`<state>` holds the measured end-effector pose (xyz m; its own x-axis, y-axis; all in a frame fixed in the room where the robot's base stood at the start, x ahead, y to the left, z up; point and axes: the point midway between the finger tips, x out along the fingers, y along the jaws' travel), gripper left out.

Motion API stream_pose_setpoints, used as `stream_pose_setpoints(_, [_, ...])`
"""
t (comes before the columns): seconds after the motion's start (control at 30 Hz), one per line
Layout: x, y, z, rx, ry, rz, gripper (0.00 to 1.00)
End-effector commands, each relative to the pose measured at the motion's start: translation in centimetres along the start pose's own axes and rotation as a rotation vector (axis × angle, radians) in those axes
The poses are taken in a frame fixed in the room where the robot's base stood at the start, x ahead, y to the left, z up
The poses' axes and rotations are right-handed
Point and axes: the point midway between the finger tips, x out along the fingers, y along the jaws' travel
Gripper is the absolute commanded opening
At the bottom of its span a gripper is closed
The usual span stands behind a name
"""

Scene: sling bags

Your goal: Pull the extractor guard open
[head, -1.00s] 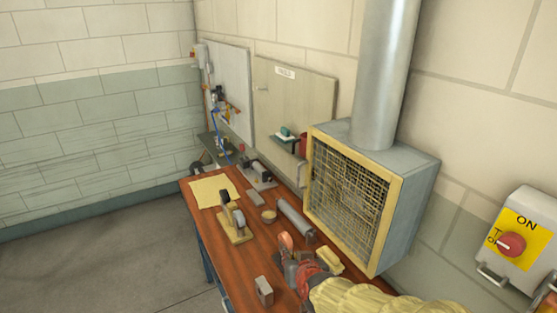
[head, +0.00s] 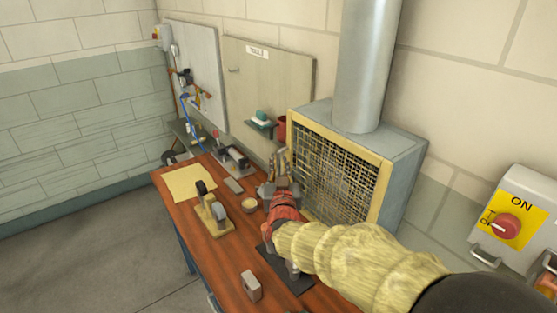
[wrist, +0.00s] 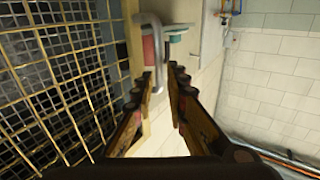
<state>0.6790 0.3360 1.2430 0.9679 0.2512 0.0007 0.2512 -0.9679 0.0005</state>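The extractor guard (head: 340,175) is a wire mesh panel in a yellow frame on the front of a grey box. It looks closed against the box. In the wrist view its mesh (wrist: 55,75) fills the left side. A grey U-shaped handle (wrist: 147,42) stands out near the frame's edge, just beyond my fingertips. My gripper (head: 280,158) is at the left edge of the guard. In the wrist view my gripper (wrist: 163,78) is open, with an empty gap between its fingers. The handle looks apart from the fingers. In the head view my gripper hides the handle.
The wooden bench (head: 215,250) runs below, carrying a clamp-like tool on a block (head: 212,210), a grey block (head: 250,285) and a yellow sheet (head: 188,182). A tool board (head: 265,85) with a small shelf (head: 262,125) is behind. A switch box (head: 512,225) is at right.

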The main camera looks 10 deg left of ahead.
Motion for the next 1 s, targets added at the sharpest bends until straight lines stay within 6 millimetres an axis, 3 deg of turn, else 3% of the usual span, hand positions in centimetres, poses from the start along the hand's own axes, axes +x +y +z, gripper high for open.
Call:
stream_pose_setpoints(0.1, [1.8, 0.1, 0.1, 0.001, 0.000, 0.002, 0.14])
stream_pose_setpoints(0.3, [3.2, 0.0, 0.0, 0.001, 0.000, 0.000, 0.14])
stream_pose_setpoints(0.6, [3.4, 0.0, 0.0, 0.001, -0.001, 0.000, 0.14])
stream_pose_setpoints(0.83, [3.4, 0.0, 0.0, 0.001, -0.001, 0.000, 0.01])
stream_pose_setpoints(1.0, [3.4, 0.0, 0.0, 0.001, -0.001, 0.000, 0.00])
